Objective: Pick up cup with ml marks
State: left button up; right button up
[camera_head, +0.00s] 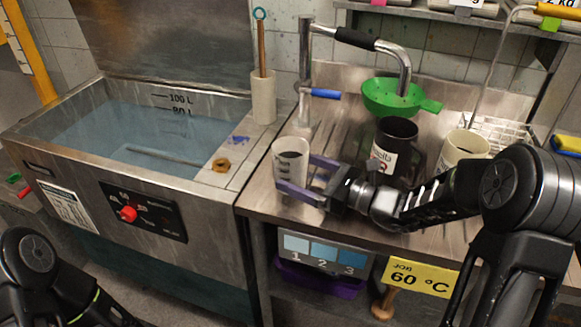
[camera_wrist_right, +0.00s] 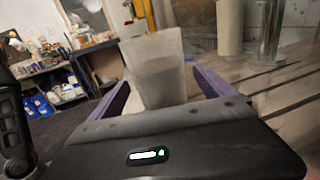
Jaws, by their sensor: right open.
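The cup with ml marks (camera_head: 291,160) is whitish with dark marks and stands upright near the left edge of the steel counter. It also shows in the right wrist view (camera_wrist_right: 155,65), between the two fingers. My right gripper (camera_head: 300,178) is open, with its purple fingers on either side of the cup's lower part. I cannot tell whether either finger touches it. My left arm shows at the bottom left of the head view, but its gripper is not seen.
A black mug (camera_head: 397,140) and a cream mug (camera_head: 463,147) stand right of the cup. A green strainer (camera_head: 391,98) hangs under the tap. The water-filled tank (camera_head: 130,140) lies to the left. A beige holder (camera_head: 263,97) with a stick stands behind.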

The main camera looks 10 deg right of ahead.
jog(key=x, duration=0.2)
jog(key=shift+w+a, duration=0.25)
dwell(0.4)
jog(key=c, duration=1.9)
jog(key=shift+r, duration=0.3)
notch_tip(320, 180, up, 9)
jog(key=shift+r, duration=0.2)
dwell(0.8)
